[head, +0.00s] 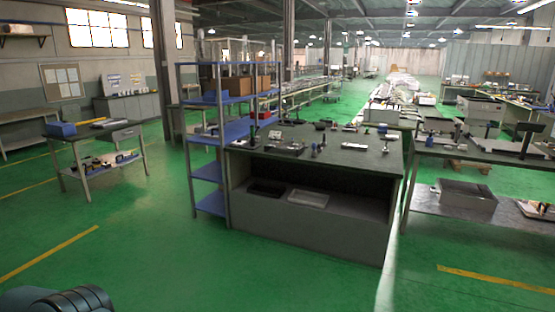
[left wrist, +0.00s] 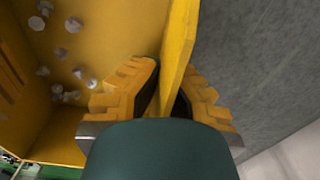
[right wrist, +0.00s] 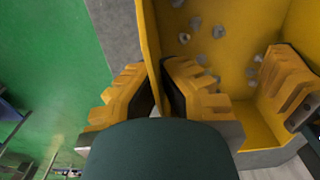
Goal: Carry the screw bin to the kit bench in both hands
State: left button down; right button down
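The screw bin is a yellow open box with several pale screws loose on its floor. It shows in the left wrist view (left wrist: 130,25) and the right wrist view (right wrist: 240,40), not in the head view. My left gripper (left wrist: 172,90) straddles one wall and looks shut on it, one finger inside and one outside. My right gripper (right wrist: 155,92) looks shut on another wall the same way. Beneath or beside the bin is a grey surface (left wrist: 260,60); I cannot tell whether the bin touches it. Several benches show in the head view; I cannot tell which is the kit bench.
A dark bench (head: 350,157) with parts on top stands ahead, beside a blue shelf rack (head: 208,172). A small table (head: 90,133) with a blue box (head: 61,130) stands left, another bench (head: 480,150) right. Green floor (head: 150,240) is clear in front.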

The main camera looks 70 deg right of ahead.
aim_at(366, 162)
jog(key=k, duration=0.4)
jog(key=k+z, duration=0.25)
jog(key=z, duration=2.75)
jog(key=i+j, duration=0.55)
jog(key=i, duration=0.2)
jog(key=i+j+z, duration=0.15)
jog(key=i+j, duration=0.4)
jog(key=i, duration=0.2)
